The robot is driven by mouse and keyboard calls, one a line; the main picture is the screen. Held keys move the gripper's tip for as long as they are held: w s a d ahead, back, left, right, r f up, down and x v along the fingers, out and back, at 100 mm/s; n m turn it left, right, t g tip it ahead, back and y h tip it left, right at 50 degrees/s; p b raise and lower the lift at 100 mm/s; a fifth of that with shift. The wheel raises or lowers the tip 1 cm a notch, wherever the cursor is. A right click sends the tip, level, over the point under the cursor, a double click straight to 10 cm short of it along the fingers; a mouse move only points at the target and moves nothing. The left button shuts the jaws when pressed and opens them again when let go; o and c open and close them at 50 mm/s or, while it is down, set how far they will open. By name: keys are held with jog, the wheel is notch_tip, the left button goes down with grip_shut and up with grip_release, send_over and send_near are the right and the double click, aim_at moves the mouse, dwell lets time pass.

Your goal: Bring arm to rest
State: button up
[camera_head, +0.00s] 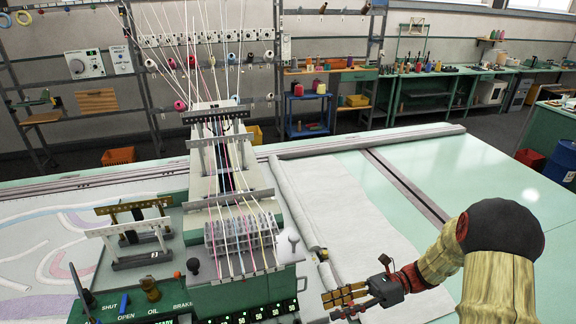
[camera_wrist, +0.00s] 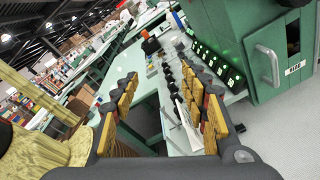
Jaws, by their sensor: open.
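My gripper (camera_head: 337,303) is at the lower middle-right of the head view, held beside the right end of the green tufting machine (camera_head: 205,295). Its fingers point left toward the machine's front corner. In the wrist view my gripper (camera_wrist: 165,90) shows two yellow-padded fingers spread apart. Nothing is held between them. Past the fingers, the wrist view shows the machine's green housing (camera_wrist: 235,45) with a row of lit green displays (camera_wrist: 215,62). I cannot tell the exact gap between my gripper and the machine.
A pale green table (camera_head: 440,180) carries a grey fabric sheet (camera_head: 335,205) under my arm. A lever with a white knob (camera_head: 293,238) stands at the machine's right end. The table's right part is clear. A blue drum (camera_head: 562,160) stands at far right.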

jog(key=s+d+r+n+t+h+b, duration=0.2)
jog(key=s+n+h+b, duration=0.4)
jog(key=n, duration=0.4)
jog(key=s+d+r+n+t+h+b, duration=0.2)
jog(key=s+d+n+t+h+b, duration=0.2)
jog(key=s+n+t+h+b, duration=0.3)
jog(key=shift+s+n+t+h, duration=0.3)
jog(key=shift+s+n+h, duration=1.1)
jog(key=shift+n, duration=0.8)
jog(key=shift+w+d, duration=0.1)
jog(key=shift+w, duration=0.05)
